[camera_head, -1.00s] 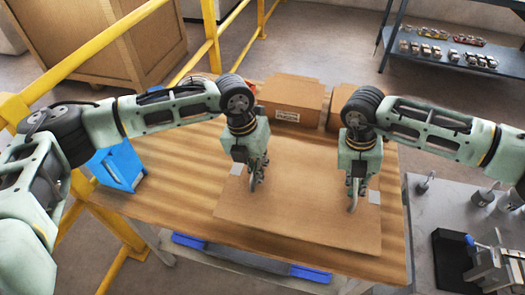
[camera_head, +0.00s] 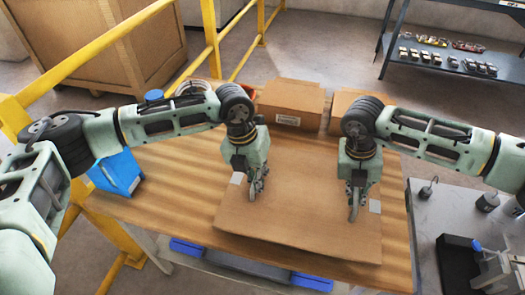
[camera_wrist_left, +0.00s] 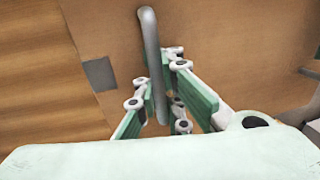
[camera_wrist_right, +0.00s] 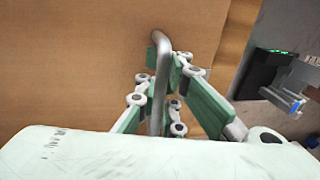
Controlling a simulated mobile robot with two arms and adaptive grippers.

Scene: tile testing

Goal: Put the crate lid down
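The crate lid (camera_head: 300,225) is a flat brown board with a grey bar handle near each end and small grey patches near two edges. It lies level at or just above the wooden table (camera_head: 165,205); I cannot tell if it touches. My left gripper (camera_head: 253,193) is shut on the left handle (camera_wrist_left: 149,40). My right gripper (camera_head: 354,210) is shut on the right handle (camera_wrist_right: 160,45). Both grippers point down. The lid also fills much of the left wrist view (camera_wrist_left: 230,50) and the right wrist view (camera_wrist_right: 70,60).
Cardboard boxes (camera_head: 291,95) stand at the table's back. A blue bin (camera_head: 118,172) sits at its left end. A grey workbench (camera_head: 428,215) with a black fixture (camera_head: 458,262) adjoins on the right. A yellow railing (camera_head: 100,55) runs behind on the left. Bare wood shows left of the lid.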

